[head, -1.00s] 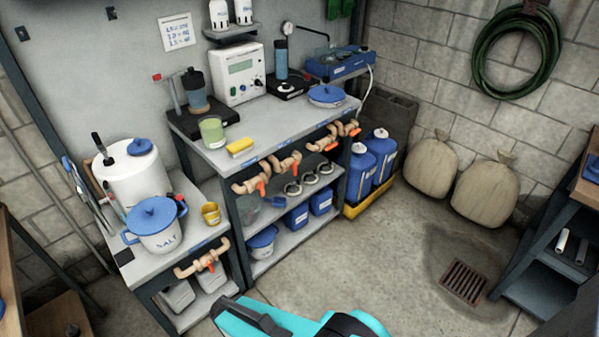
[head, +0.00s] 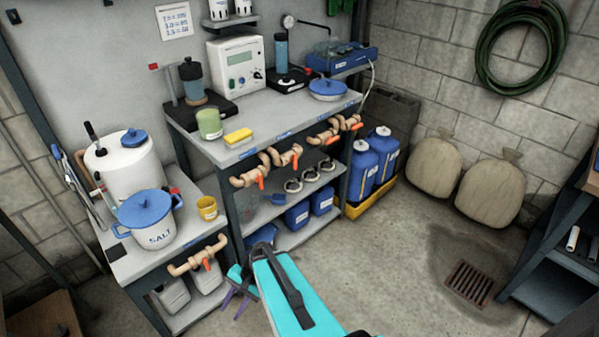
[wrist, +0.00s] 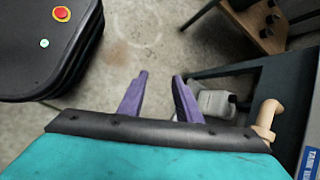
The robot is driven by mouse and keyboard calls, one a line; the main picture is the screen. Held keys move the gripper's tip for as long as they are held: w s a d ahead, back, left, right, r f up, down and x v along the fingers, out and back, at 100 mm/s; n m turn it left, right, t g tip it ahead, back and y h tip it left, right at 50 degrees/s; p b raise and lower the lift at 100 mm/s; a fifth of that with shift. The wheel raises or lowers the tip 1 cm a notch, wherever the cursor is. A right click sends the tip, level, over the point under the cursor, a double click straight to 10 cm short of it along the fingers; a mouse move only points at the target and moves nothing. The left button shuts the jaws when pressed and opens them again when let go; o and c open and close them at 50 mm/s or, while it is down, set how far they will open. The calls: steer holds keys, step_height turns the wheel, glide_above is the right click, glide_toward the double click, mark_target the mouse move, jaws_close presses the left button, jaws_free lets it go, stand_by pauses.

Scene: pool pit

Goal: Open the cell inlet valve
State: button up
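Tan pipe valves with orange handles line the bench fronts. One valve (head: 197,258) is on the lower left bench. Others are on the taller bench: a left valve (head: 250,178), a middle valve (head: 287,158) and a right pair (head: 335,132). Their blue labels are too small to read in the head view, so I cannot tell which is the cell inlet valve. My gripper (head: 236,298) has purple fingers and is low in front of the benches, right of the lower-left valve. In the wrist view my gripper (wrist: 160,78) is open and empty, with floor between its fingers.
A salt pot (head: 150,220) and a yellow cup (head: 207,208) stand on the left bench. Blue jugs (head: 372,162) stand in a yellow tray right of the taller bench. The floor before the benches is open around a drain grate (head: 469,283). Shelving (head: 560,250) stands at right.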

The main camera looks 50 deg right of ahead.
steer(key=w+d+r+m+t+b, duration=0.2)
steer(key=w+d+m+t, duration=0.1)
steer(key=d, duration=0.2)
steer(key=w+d+r+m+t+b, duration=0.1)
steer(key=w+d+r+m+t, duration=0.15)
steer(key=w+d, duration=0.2)
steer(key=m+t+h+b, duration=0.85)
steer(key=m+t, duration=0.25)
steer(key=m, duration=0.6)
glide_toward(297, 161)
steer(key=s, duration=0.6)
steer(key=shift+f+y, duration=0.1)
steer(key=shift+y, duration=0.25)
steer(key=shift+w, duration=0.1)
steer(key=w, duration=1.3)
steer(key=shift+w+d, duration=0.4)
